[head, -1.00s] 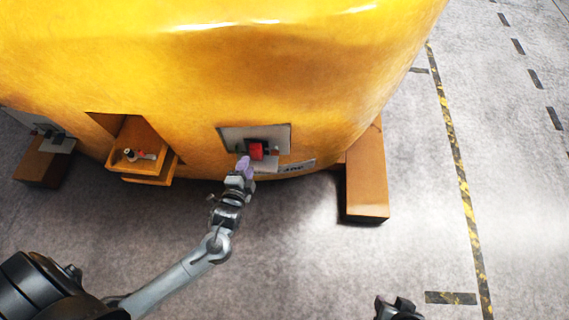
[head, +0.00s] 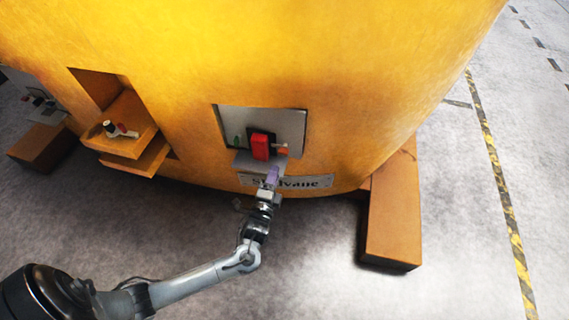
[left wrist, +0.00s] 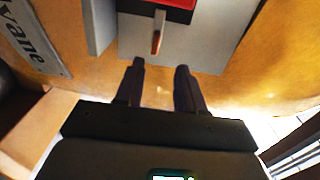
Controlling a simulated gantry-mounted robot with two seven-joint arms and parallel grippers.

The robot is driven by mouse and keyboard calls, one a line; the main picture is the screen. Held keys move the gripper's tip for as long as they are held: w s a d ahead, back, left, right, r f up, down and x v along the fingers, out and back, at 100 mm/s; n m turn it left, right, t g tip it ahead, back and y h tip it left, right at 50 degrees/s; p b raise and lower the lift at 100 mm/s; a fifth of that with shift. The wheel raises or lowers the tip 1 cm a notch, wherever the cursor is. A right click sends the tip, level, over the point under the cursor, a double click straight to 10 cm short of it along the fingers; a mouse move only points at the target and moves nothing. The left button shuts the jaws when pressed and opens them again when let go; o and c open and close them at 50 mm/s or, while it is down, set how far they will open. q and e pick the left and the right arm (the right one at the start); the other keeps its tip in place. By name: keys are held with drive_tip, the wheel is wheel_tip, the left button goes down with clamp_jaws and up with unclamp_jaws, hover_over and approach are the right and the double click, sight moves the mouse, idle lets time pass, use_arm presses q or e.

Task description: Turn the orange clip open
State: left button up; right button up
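The orange clip (head: 281,149) is a small bar at the right of a red block (head: 261,146) on a grey recessed panel (head: 291,122) in the yellow casting. In the left wrist view the clip (left wrist: 157,33) hangs from the panel, with the red block (left wrist: 178,3) at the top edge. My left gripper (head: 272,176) is just below the panel in the head view. In the wrist view its two fingers (left wrist: 160,70) are apart with nothing between them, short of the clip and pointing towards it. My right gripper is not in view.
A grey ledge (head: 245,161) juts out under the red block. A lettered plate (head: 310,183) is below it, partly behind my gripper. An open niche with a shelf (head: 112,145) is at the left. A brown support block (head: 391,225) stands at the right. The floor in front is clear.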

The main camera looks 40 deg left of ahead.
sight(283, 151)
use_arm(q)
drive_tip(key=b+x, duration=0.1)
drive_tip(key=x, duration=0.2)
drive_tip(key=b+x, duration=0.2)
drive_tip(key=x, duration=0.1)
drive_tip(key=f+b+x, duration=0.1)
drive_tip(key=x, duration=0.2)
drive_tip(key=shift+w+b, duration=0.35)
drive_tip(key=shift+b, duration=0.05)
drive_tip(key=shift+b+x, duration=0.3)
drive_tip(key=shift+x, duration=0.65)
drive_tip(key=shift+r, duration=0.2)
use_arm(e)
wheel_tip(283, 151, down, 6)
use_arm(q)
drive_tip(key=shift+s, duration=0.1)
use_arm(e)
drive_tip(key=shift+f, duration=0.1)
use_arm(q)
clamp_jaws()
